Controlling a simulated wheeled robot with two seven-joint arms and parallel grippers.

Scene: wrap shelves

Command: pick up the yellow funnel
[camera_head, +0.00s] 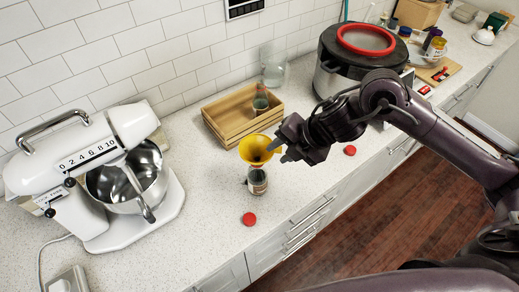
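The yellow funnel (252,147) is on the counter side nearest my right gripper, with its wide mouth facing up. It shows directly above a small glass jar (257,185). Whether its spout sits in the jar or hangs above it I cannot tell. My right gripper (280,150) comes in from the right, and its fingertips are at the funnel's right rim. The fingers overlap the rim in the picture. Whether they are closed on it is too small to tell. My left gripper is not in view.
A wooden crate (217,127) with a bottle (261,102) in it stands behind the funnel. A white stand mixer (75,165) is at left, a large pot (345,75) at back right. Red lids (249,219) lie on the counter (215,240). The counter's front edge is close.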

